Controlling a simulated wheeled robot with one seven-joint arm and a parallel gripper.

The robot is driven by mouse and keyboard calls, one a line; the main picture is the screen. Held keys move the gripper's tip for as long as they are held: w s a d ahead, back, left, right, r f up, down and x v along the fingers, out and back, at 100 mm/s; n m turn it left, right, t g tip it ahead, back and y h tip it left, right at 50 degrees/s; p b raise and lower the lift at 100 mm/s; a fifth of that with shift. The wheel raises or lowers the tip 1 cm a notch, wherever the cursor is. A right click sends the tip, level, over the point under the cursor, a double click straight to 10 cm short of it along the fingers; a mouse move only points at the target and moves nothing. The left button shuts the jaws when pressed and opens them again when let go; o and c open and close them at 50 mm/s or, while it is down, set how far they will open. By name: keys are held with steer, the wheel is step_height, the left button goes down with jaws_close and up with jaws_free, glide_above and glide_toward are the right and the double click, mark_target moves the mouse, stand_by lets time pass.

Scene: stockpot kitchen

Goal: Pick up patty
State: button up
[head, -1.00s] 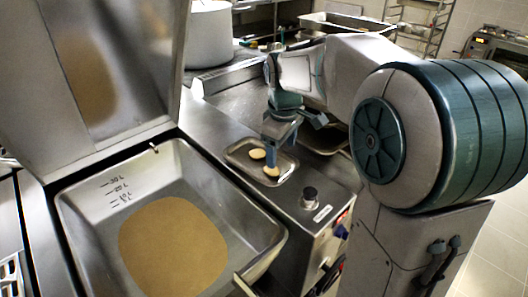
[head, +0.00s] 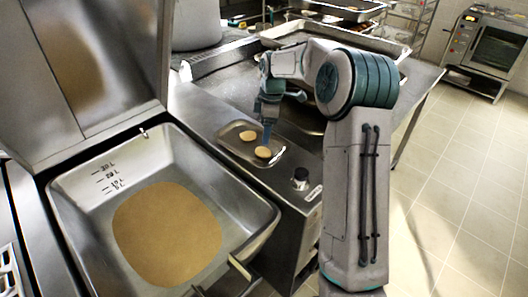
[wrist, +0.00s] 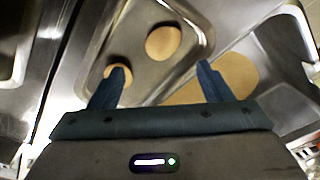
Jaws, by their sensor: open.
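Two round tan patties lie apart on a small steel tray (head: 234,130) on the counter. One patty (head: 248,135) is farther back and the other patty (head: 263,152) is nearer the front. One patty (wrist: 163,42) shows beyond and between the fingertips. The other patty (wrist: 119,75) is partly hidden by the left finger. Nothing is between the fingers.
A large tilting pan (head: 262,222) with brown liquid stands left of the tray, its lid (head: 85,70) raised. A black knob (head: 300,175) is right of the tray. A big pot (head: 196,25) stands behind. Open floor (head: 450,190) lies to the right.

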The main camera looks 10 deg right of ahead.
mark_target(264, 150)
steer(key=f, duration=0.5)
steer(key=f+p, duration=0.1)
steer(key=f, duration=0.1)
steer(key=shift+s+a+f, duration=0.2)
steer(key=shift+a+f, duration=0.05)
steer(key=shift+c, duration=0.2)
steer(key=c, duration=1)
